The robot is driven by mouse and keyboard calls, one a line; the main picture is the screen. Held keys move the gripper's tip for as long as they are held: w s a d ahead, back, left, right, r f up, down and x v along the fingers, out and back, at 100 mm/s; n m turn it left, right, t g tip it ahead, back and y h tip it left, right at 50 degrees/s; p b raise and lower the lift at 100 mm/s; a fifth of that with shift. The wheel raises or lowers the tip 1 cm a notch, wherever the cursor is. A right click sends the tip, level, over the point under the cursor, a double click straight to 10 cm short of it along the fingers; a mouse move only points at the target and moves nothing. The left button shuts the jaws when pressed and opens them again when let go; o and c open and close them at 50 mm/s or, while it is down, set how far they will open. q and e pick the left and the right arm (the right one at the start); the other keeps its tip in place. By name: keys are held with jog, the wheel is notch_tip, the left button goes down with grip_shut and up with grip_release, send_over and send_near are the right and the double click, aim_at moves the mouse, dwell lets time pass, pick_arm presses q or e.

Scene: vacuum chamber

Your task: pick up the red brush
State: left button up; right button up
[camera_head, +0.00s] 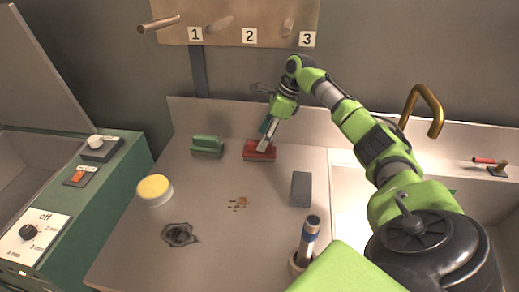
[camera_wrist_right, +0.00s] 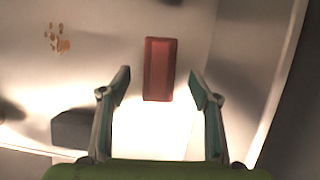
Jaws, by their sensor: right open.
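The red brush (camera_head: 259,151) lies on the counter near the back wall, to the right of a green brush (camera_head: 207,146). My right gripper (camera_head: 266,138) is above and at the red brush in the head view, partly overlapping it. In the right wrist view the red brush (camera_wrist_right: 159,69) appears beyond the gap between the two open fingers (camera_wrist_right: 162,88), with nothing held. Whether the fingertips touch the brush cannot be told. My left gripper does not show.
A grey block (camera_head: 301,189) lies right of a brown stain (camera_head: 238,203). A sink (camera_head: 347,203) lies right. Numbered pegs hang behind.

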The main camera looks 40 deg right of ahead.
jog(key=shift+a+f, duration=0.1)
jog(key=shift+f, duration=0.35)
jog(key=p+x, duration=0.1)
jog(key=x, duration=0.2)
jog(key=shift+f, duration=0.25)
jog(key=shift+w+f, duration=0.15)
jog(key=shift+f, duration=0.2)
jog(key=shift+r, duration=0.1)
jog(key=c, duration=1.3)
jog(key=shift+o, duration=0.2)
